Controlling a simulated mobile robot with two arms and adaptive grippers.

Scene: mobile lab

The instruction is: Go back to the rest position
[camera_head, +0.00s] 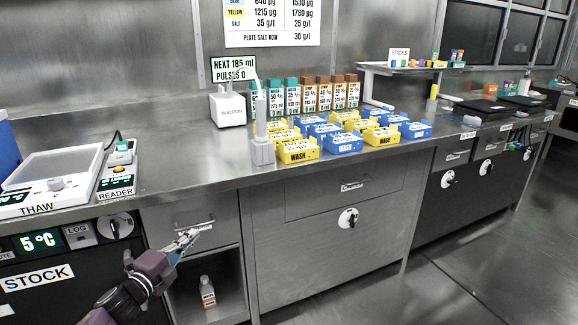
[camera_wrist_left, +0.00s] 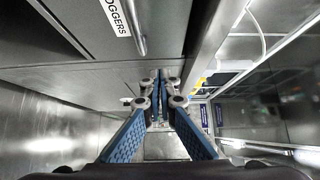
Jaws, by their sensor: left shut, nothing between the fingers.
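My left gripper (camera_head: 187,238) reaches in from the lower left in the head view, in front of the counter's drawer and open cubby. In the left wrist view its blue-padded fingers (camera_wrist_left: 160,80) come together at the tips, with nothing between them. The drawer handle (camera_head: 193,225) shows right behind the fingertips; I cannot tell whether they touch. My right gripper is in neither view.
The steel counter (camera_head: 215,165) edge runs just above my gripper. A small bottle (camera_head: 207,292) stands in the cubby below. Yellow (camera_head: 297,151) and blue (camera_head: 343,143) wash trays stand on the counter. The floor (camera_head: 450,270) at right is clear.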

